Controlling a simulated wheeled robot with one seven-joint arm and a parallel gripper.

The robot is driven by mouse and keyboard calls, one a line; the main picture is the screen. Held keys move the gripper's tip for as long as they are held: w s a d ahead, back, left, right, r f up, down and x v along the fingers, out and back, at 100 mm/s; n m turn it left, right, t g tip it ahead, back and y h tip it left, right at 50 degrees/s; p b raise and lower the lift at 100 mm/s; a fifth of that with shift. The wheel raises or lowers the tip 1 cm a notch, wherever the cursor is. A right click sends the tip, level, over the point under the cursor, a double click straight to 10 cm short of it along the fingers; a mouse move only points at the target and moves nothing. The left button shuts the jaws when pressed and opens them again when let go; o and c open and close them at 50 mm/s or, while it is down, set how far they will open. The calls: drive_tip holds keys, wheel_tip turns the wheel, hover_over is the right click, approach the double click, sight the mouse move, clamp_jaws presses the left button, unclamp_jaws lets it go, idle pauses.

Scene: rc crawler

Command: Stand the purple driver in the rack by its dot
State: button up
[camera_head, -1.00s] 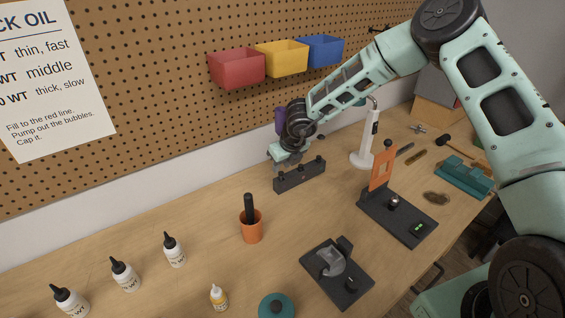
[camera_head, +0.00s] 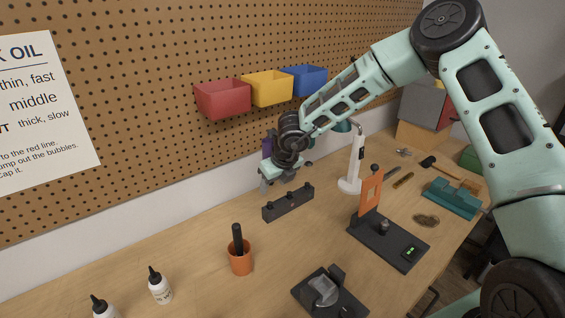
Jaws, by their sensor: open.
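My gripper (camera_head: 273,181) is open and points down, behind and above the left end of the rack. The dark rack (camera_head: 288,205) is a long low block on the bench near the wall. It has several dark bumps along its top. Its dots are too small to make out.
An orange cup (camera_head: 240,261) with a black-handled tool stands in front of the rack. A white lamp stand (camera_head: 353,168) and a dark stand with an orange plate (camera_head: 370,192) are to its right. Bins (camera_head: 222,101) hang above. Bare bench lies between cup and rack.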

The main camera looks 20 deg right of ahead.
drive_tip(key=v, duration=1.2)
drive_tip(key=shift+r, duration=0.25)
